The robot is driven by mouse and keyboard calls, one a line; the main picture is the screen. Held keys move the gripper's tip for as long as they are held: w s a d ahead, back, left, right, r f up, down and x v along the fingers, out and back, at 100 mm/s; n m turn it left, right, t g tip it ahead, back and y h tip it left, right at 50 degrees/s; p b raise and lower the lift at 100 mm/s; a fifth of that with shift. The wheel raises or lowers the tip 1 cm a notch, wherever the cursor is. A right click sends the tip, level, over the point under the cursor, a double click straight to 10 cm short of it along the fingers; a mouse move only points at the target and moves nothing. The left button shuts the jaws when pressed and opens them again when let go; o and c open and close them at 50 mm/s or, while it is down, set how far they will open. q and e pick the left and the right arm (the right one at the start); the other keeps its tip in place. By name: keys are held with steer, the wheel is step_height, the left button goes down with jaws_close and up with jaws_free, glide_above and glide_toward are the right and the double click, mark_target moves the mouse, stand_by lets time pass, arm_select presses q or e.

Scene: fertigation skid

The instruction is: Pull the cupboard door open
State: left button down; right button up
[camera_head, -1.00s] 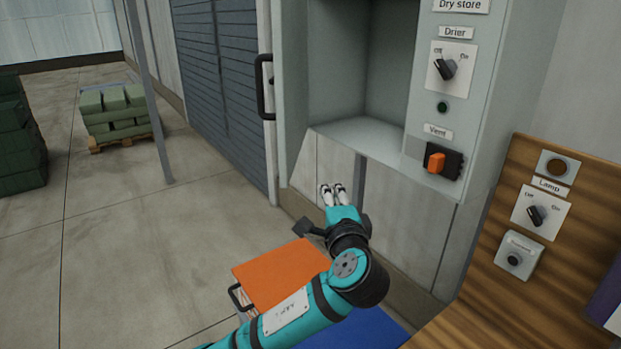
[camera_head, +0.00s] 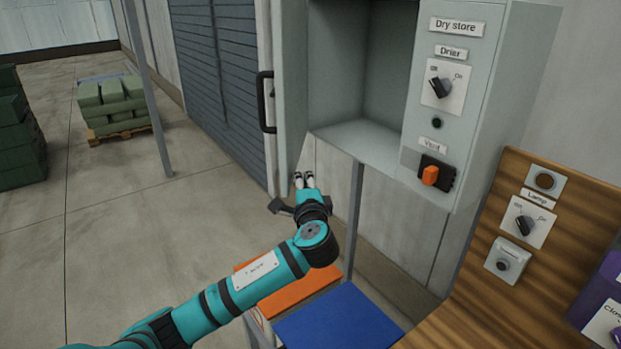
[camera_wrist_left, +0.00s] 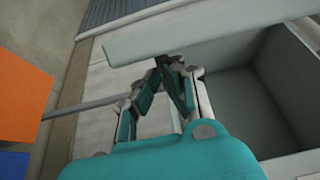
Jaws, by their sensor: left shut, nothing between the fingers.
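The grey cupboard (camera_head: 485,120) labelled "Dry store" stands at the upper right, with its recess exposed. Its door (camera_head: 291,90) stands open at the left side of the recess, seen nearly edge-on, with a black bar handle (camera_head: 265,102) on its outer left face. My left gripper (camera_head: 304,178) is shut and empty, by the lower end of the door and away from the handle. In the left wrist view the closed fingertips (camera_wrist_left: 170,62) are close to the pale door slab (camera_wrist_left: 210,28). I cannot tell whether they touch it. My right gripper is not in view.
An orange panel (camera_head: 300,292) and a blue panel (camera_head: 337,318) lie below my left arm. A grey post (camera_head: 352,225) stands under the cupboard. A wooden panel (camera_head: 560,215) with switches is at the right.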

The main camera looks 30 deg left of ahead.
arm_select(q)
steer(key=shift+w+d+f, duration=0.1)
steer(key=shift+w, duration=0.05)
steer(key=s+a+m+t+h+b, duration=0.1)
steer(key=s+a+m+h, duration=0.1)
steer(key=a, duration=1.1)
steer(key=s+a+m+t+h+b, duration=0.2)
steer(key=s+a+h, duration=0.1)
steer(key=a, duration=1)
steer(key=shift+a+m+t+h, duration=0.3)
steer(key=shift+a+m+h, duration=0.1)
steer(key=shift+h, duration=0.4)
steer(key=shift+s, duration=0.1)
